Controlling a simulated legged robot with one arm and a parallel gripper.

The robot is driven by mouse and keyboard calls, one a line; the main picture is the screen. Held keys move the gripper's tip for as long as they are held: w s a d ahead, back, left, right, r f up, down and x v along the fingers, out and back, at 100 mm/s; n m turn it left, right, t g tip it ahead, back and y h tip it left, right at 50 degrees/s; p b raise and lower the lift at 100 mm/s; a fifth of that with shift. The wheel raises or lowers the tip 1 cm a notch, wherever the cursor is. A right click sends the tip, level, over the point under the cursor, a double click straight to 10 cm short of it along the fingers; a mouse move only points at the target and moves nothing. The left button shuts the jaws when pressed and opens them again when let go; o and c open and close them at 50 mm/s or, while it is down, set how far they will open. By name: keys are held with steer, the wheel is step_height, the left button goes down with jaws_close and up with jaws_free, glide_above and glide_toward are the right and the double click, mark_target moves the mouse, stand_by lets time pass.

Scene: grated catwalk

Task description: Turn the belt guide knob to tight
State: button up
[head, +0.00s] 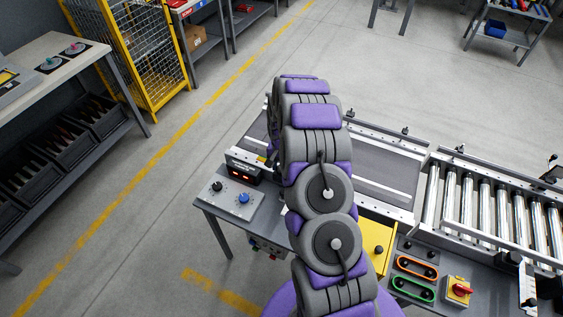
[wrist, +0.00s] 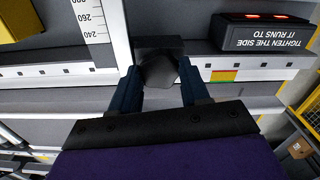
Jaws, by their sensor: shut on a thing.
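In the wrist view, a dark, faceted knob (wrist: 158,66) sits at a dark block on the conveyor's pale side rail (wrist: 215,62). My gripper (wrist: 159,84) has its two blue fingers on either side of the knob and is shut on it. No pointer or tight mark shows on the knob. In the head view, my arm covers my gripper and the knob. A black box (wrist: 265,32) right of the knob reads "TIGHTEN THE SIDE IT RUNS TO"; it also shows in the head view (head: 245,168).
A numbered scale (wrist: 92,22) stands left of the knob. In the head view, the belt (head: 375,175) lies behind my arm, with rollers (head: 490,205) at right. A panel with black and blue knobs (head: 230,198) is at left.

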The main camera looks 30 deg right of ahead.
steer(key=m+p, duration=0.1)
steer(key=m, duration=0.2)
steer(key=shift+w+r+m+p, duration=0.1)
steer(key=shift+r+m+p, duration=0.1)
steer(key=shift+m+p, duration=0.15)
steer(key=shift+f+m+p, duration=0.1)
steer(key=shift+m+p, duration=0.45)
steer(key=shift+m, duration=1.3)
steer(key=o, duration=1.1)
steer(key=shift+c, duration=0.2)
step_height(320, 180, up, 17)
steer(key=p, duration=0.1)
